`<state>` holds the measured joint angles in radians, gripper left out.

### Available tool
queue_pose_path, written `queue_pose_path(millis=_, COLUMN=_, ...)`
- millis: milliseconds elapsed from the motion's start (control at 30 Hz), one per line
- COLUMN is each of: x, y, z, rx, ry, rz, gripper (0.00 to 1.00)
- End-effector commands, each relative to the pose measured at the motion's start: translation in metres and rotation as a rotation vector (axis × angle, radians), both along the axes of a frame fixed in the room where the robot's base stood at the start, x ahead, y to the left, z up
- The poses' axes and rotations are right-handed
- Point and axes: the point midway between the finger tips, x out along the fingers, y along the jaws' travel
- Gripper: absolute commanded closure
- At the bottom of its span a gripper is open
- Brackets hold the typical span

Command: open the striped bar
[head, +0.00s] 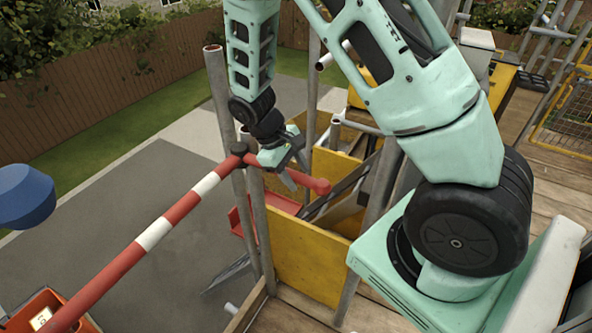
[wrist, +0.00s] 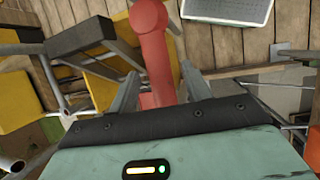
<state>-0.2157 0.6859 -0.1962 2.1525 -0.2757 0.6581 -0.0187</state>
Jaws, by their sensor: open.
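The striped bar (head: 154,234) is red and white. In the head view it runs from the lower left up to a dark joint (head: 238,156) on a grey upright pole, and a short plain red end (head: 319,186) with a rounded tip sticks out past it. My gripper (head: 296,170) is just above this red end. In the wrist view the red end (wrist: 150,35) passes between the two fingers of my open gripper (wrist: 161,84), with gaps showing on both sides. The fingertips are apart and not closed on it.
Grey scaffold poles (head: 258,220) and yellow boards (head: 308,262) stand close around the joint. An orange box (head: 50,313) is at the lower left, with a blue object (head: 25,196) above it. Paving and grass lie beyond; wooden planks (head: 548,185) are at right.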

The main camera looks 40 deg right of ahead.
Motion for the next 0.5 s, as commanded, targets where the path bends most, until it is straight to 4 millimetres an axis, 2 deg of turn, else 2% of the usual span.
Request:
queue_pose_path(millis=300, x=-0.0008, y=-0.0008, z=-0.0024, rx=0.000, ry=0.000, rz=0.000, gripper=0.51)
queue_pose_path(millis=467, x=-0.0006, y=-0.0007, z=-0.0022, rx=0.000, ry=0.000, rz=0.000, gripper=0.96)
queue_pose_path(millis=500, x=-0.0006, y=-0.0007, z=-0.0021, rx=0.000, ry=0.000, rz=0.000, gripper=1.00)
